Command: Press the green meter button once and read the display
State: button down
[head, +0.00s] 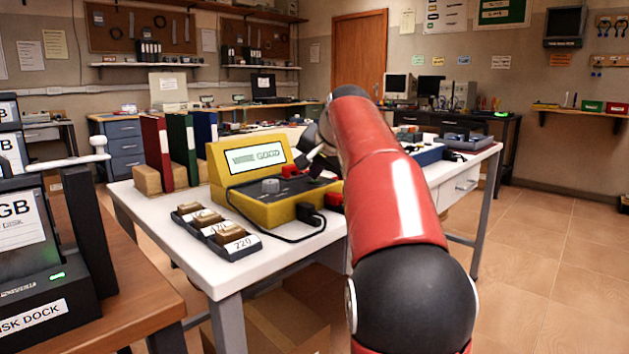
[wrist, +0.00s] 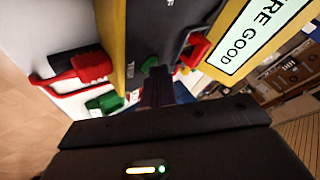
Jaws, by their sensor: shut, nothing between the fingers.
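The yellow meter (head: 232,186) stands on the white table, and its tilted display (head: 257,158) shows text ending in GOOD. In the wrist view the display (wrist: 262,37) reads "RE GOOD", with the start cut off. A small green button (wrist: 150,63) shows on the meter's dark panel, partly covered by my fingers. My gripper (wrist: 157,75) is shut and empty, its tips right at the green button; I cannot tell whether they touch it. In the head view my red arm hides the button and most of the gripper.
A red clip (wrist: 194,48) sits on the panel; another red clip (wrist: 92,66) and a green clip (wrist: 104,103) lie beside the meter. A tray of labelled blocks (head: 216,229) and a black cable are in front. Binders (head: 180,150) stand behind left.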

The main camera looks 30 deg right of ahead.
aim_at(316, 184)
dwell(0.3)
jog(key=shift+r+p, duration=0.9)
jog(key=shift+p, duration=0.15)
notch_tip(316, 184, up, 5)
jog(key=p, duration=0.5)
dwell(0.4)
jog(key=s+a+f+n+g, duration=0.1)
jog(key=s+a+f+n, duration=0.25)
jog(key=s+a, duration=0.55)
jog(key=s+a+f+n+g, duration=0.1)
jog(key=s+a+f+n, duration=0.2)
jog(key=s+f, duration=0.7)
jog(key=s+a+f+n+g, duration=0.1)
jog(key=s+a+f+n, duration=0.2)
jog(key=s+a+f, duration=0.3)
jog(key=s+f, duration=0.4)
jog(key=s, duration=0.5)
jog(key=shift+f+g+y, duration=0.3)
jog(key=shift+f, duration=0.1)
